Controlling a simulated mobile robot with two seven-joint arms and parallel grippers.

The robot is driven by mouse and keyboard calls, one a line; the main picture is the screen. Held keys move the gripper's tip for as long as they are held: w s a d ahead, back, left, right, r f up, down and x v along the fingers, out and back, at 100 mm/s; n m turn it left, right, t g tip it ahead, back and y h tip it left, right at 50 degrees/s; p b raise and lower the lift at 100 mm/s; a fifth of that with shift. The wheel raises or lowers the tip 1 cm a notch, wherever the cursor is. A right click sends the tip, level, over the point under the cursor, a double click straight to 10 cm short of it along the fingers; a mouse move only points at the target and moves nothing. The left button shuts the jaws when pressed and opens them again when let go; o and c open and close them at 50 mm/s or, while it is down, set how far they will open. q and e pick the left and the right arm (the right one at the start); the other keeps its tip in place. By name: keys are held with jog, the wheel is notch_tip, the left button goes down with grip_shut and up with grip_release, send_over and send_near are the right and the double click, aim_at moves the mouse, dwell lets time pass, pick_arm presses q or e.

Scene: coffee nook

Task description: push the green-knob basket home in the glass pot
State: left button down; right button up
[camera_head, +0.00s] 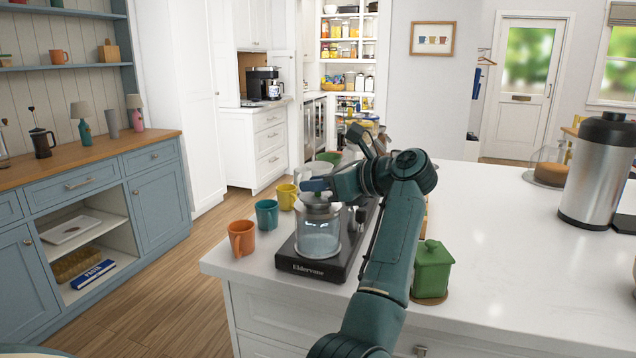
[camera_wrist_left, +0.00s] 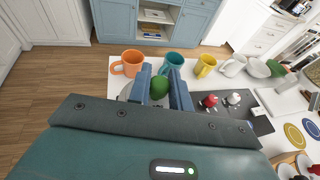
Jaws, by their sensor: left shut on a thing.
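The glass pot (camera_head: 319,240) stands upright on a black base marked "Eldervane" (camera_head: 313,270) near the counter's left end. A metal rim (camera_head: 318,208) shows at its top, under my gripper. My left gripper (camera_head: 317,186) is over the pot with its fingers pointing down. In the left wrist view its two blue fingers are shut on the green knob (camera_wrist_left: 160,88). The basket below the knob is mostly hidden by the gripper and the pot's top, so I cannot tell how deep it sits. My right gripper is in neither view.
Orange (camera_head: 241,238), teal (camera_head: 267,214) and yellow (camera_head: 286,197) mugs stand left of the base. A red knob (camera_wrist_left: 208,101) and a white knob (camera_wrist_left: 233,98) are right of my fingers. A green canister (camera_head: 432,270) stands right of my arm. The counter's right middle is clear.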

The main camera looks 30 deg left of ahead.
pick_arm(q)
jog(key=shift+f+b, duration=0.55)
jog(key=shift+f, duration=0.15)
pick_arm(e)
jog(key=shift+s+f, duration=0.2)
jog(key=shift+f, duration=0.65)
pick_arm(q)
jog(key=c, duration=1.2)
grip_release()
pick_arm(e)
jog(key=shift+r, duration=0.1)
pick_arm(q)
jog(key=shift+d, duration=0.35)
jog(key=b+v, duration=0.1)
jog(key=v, duration=1.1)
jog(key=shift+d+r, duration=0.2)
jog(key=shift+r, duration=0.05)
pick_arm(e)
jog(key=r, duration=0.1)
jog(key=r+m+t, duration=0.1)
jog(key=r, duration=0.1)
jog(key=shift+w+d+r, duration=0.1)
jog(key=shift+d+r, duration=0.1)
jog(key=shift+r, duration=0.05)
